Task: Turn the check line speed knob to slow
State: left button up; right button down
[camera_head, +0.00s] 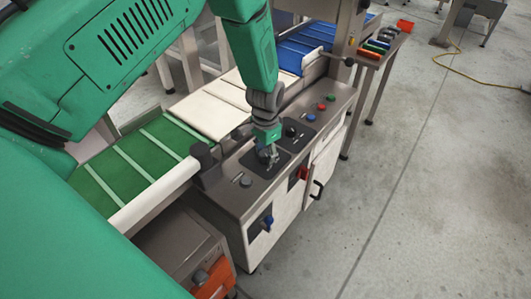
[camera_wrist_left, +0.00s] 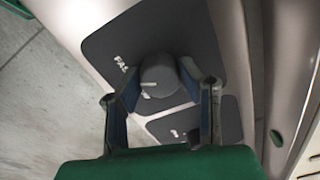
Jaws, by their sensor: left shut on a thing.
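The check line speed knob (camera_wrist_left: 160,76) is a round dark grey knob with a pale pointer line, on a black plate (camera_wrist_left: 110,45) with partly readable white lettering. My left gripper (camera_wrist_left: 166,85) is shut on this knob, with one finger on each side of it in the left wrist view. In the head view, the left gripper (camera_head: 268,154) reaches down from above onto the black plate on the grey control panel (camera_head: 225,190), and mostly hides the knob there. The pointer line points to the left in the wrist view. My right gripper is not in view.
Another dark knob (camera_head: 291,131) sits on a second plate beside it, with green and red buttons (camera_head: 326,103) farther along. A red switch (camera_head: 303,172) and a blue switch (camera_head: 267,222) stick out from the front. Green and white conveyor belts (camera_head: 130,165) run behind; grey floor lies right.

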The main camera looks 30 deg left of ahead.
pick_arm(q)
jog(key=shift+o, duration=0.2)
jog(key=shift+s+d+f, duration=0.1)
jog(key=shift+s+d, duration=0.05)
jog(key=shift+d, duration=0.1)
jog(key=shift+a, duration=0.4)
jog(key=n, duration=0.1)
jog(key=n+p, duration=0.1)
jog(key=shift+d+n+p, duration=0.2)
jog(key=shift+n+p, duration=0.1)
jog(key=n+p, duration=0.1)
jog(key=n, duration=0.2)
jog(key=shift+a+n, duration=0.15)
jog(key=shift+n, duration=0.15)
jog(key=n+p, duration=0.1)
jog(key=n, duration=0.4)
jog(key=shift+n, duration=0.3)
jog(key=shift+p, duration=0.3)
jog(key=o, duration=1.1)
